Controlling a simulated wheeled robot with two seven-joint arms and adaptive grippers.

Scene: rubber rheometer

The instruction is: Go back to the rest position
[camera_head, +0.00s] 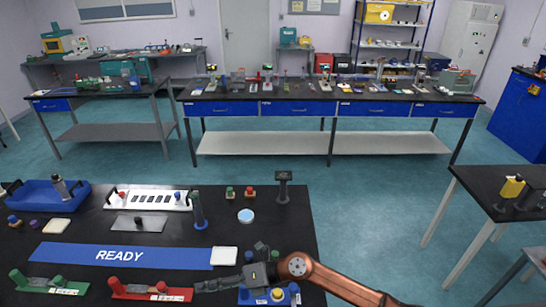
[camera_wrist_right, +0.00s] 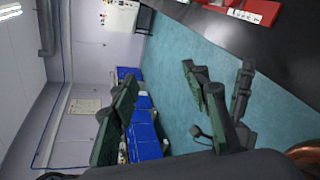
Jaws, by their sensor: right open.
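My right arm enters the camera_head view from the lower right with a copper-coloured link. My right gripper (camera_head: 254,270) is low over the front right part of the black bench (camera_head: 285,228). In the right wrist view the dark green fingers of my right gripper (camera_wrist_right: 170,110) stand wide apart with nothing between them. My left gripper is not in the camera_head view.
A blue mat marked READY (camera_head: 120,256), a red tray (camera_head: 140,290), a green tray (camera_head: 48,286) and a blue holder (camera_head: 270,296) lie near the gripper. A blue bin (camera_head: 40,196) stands far left. Teal floor (camera_head: 370,215) is clear beyond the bench.

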